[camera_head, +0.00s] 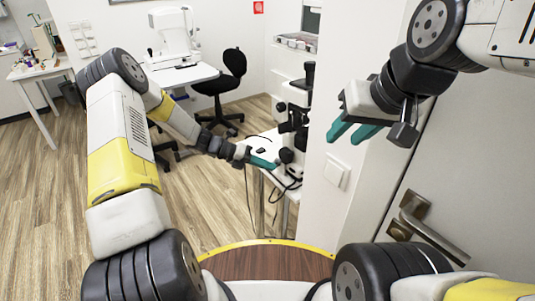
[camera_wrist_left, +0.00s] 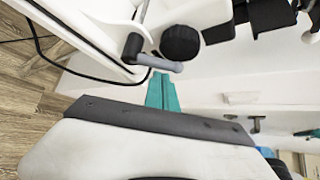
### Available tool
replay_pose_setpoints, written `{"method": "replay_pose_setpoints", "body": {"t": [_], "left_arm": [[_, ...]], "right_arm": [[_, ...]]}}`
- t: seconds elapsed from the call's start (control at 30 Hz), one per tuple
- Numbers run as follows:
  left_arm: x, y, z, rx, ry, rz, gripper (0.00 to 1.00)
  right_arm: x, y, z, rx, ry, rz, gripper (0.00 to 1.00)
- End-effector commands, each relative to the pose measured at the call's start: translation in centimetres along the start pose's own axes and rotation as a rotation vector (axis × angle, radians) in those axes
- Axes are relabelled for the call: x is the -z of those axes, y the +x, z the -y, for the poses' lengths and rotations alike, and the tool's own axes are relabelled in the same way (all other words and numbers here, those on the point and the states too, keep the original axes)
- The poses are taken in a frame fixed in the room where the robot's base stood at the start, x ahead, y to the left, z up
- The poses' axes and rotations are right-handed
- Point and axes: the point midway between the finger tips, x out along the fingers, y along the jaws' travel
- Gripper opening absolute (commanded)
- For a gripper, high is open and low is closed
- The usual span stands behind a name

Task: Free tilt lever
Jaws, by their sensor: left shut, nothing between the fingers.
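An ophthalmic instrument with black parts (camera_head: 296,120) stands on a white table beside the wall edge in the head view. In the left wrist view a small grey lever (camera_wrist_left: 160,63) with a dark pivot end sits beside a round black knob (camera_wrist_left: 180,42); it may be the tilt lever. The lever is too small to make out in the head view. My left gripper (camera_head: 264,163) is shut and empty, close to the instrument's lower part. Its teal fingertips (camera_wrist_left: 161,80) appear just below the lever; I cannot tell if they touch. My right gripper (camera_head: 354,132) is open and empty, away from the instrument.
A white wall edge with a light switch (camera_head: 337,174) stands right of the instrument. A door with a metal handle (camera_head: 432,236) is at the right. Dark cables (camera_head: 287,186) hang by the table. A black chair (camera_head: 220,88) stands behind.

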Motion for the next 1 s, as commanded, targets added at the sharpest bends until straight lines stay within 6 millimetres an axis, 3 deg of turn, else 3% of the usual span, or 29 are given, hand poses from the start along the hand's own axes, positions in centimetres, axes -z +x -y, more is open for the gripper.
{"method": "replay_pose_setpoints", "body": {"t": [0.4, 0.83, 1.0], "left_arm": [[-1.2, -1.1, -0.6, 0.219, -0.242, 0.000, 0.00], [-1.5, -1.4, -0.7, 0.222, -0.246, 0.000, 0.00], [-0.6, -1.6, -0.6, 0.222, -0.246, -0.002, 0.00]], "right_arm": [[0.0, 0.0, 0.0, 0.000, 0.000, 0.000, 0.37], [0.0, 0.0, 0.0, 0.000, 0.000, 0.000, 0.37], [0.0, 0.0, 0.0, 0.000, 0.000, 0.000, 0.37]]}}
